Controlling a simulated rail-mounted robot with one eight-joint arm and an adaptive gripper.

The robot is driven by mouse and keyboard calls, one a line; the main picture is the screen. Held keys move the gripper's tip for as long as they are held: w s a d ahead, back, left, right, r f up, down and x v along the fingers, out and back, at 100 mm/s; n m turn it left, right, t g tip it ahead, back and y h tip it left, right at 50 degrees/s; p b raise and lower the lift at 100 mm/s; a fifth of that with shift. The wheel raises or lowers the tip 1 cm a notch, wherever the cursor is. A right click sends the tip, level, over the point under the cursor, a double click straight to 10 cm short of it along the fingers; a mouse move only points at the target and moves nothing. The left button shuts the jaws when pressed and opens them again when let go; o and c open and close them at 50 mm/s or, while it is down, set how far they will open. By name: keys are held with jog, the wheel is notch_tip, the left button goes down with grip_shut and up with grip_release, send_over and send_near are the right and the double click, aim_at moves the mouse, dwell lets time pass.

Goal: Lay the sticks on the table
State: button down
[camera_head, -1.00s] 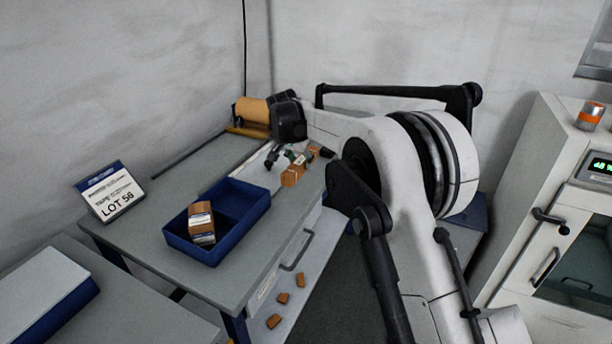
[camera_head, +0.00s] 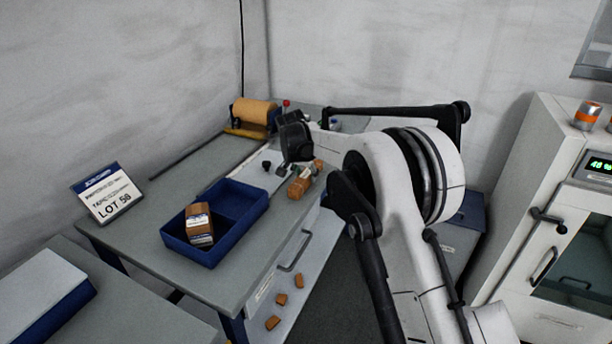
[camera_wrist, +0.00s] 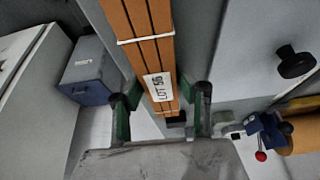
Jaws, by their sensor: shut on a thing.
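My gripper (camera_wrist: 161,112) is shut on a bundle of orange-brown sticks (camera_wrist: 150,45), its dark fingers with green pads on either side of the bundle's near end. White bands wrap the sticks, and a white tag on them reads LOT 56. In the head view the held bundle (camera_head: 300,184) is by the right edge of the grey table (camera_head: 262,232); I cannot tell whether it touches the top. Another brown bundle with a white label (camera_head: 199,222) stands in the left compartment of the blue tray (camera_head: 238,200) on the table.
An orange-brown roll (camera_head: 254,112) is at the back. Several small brown pieces (camera_head: 276,300) lie on the shelf below. A white cabinet (camera_head: 555,220) stands at the right. Bare tabletop shows around the tray.

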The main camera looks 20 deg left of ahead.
jog(key=c, duration=1.3)
grip_release()
jog(key=shift+o, duration=0.2)
jog(key=v, duration=1.2)
jog(key=shift+p, duration=0.3)
jog(key=shift+r, duration=0.15)
